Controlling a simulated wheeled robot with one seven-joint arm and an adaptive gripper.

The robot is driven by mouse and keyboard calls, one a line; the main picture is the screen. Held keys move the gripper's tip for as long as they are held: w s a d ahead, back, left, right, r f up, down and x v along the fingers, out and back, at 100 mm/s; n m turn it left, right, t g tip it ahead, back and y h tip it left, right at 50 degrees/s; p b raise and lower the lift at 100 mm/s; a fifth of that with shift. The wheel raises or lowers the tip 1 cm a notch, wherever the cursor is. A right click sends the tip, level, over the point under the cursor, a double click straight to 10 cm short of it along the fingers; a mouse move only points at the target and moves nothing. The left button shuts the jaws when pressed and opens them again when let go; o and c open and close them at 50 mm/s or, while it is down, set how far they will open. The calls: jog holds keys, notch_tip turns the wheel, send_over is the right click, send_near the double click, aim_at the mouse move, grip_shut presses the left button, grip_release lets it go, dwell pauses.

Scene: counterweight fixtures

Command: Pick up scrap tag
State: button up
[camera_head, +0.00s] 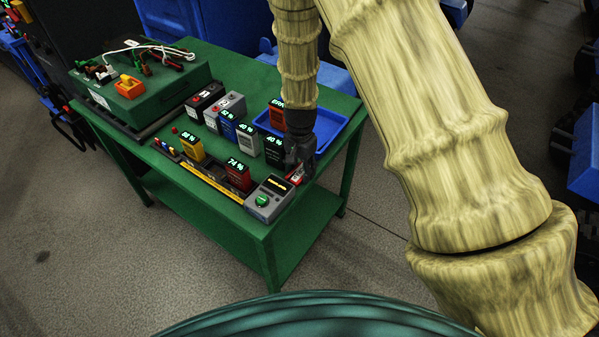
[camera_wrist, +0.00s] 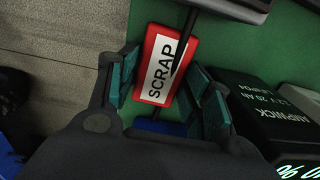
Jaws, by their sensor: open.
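The scrap tag (camera_wrist: 153,79) is a red block with a white label reading "SCRAP". In the head view the tag (camera_head: 297,175) sits at the front right of the green table, beside the grey tester. My gripper (camera_wrist: 165,80) is open in the wrist view, with one teal-padded finger on each side of the tag. A thin dark rod or strap crosses over the tag's face. In the head view my gripper (camera_head: 299,160) is low over the table at the tag and hides part of it. I cannot tell whether the fingers touch it.
The grey tester (camera_head: 268,201) stands close at left of the tag. Several batteries with percent readouts, including a black one (camera_wrist: 262,103), stand nearby. A blue tray (camera_head: 335,127) lies behind my gripper. A green case (camera_head: 150,103) with cables is at the back left.

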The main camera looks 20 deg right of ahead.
jog(key=c, duration=0.6)
jog(key=shift+c, duration=0.2)
jog(key=shift+r, duration=0.1)
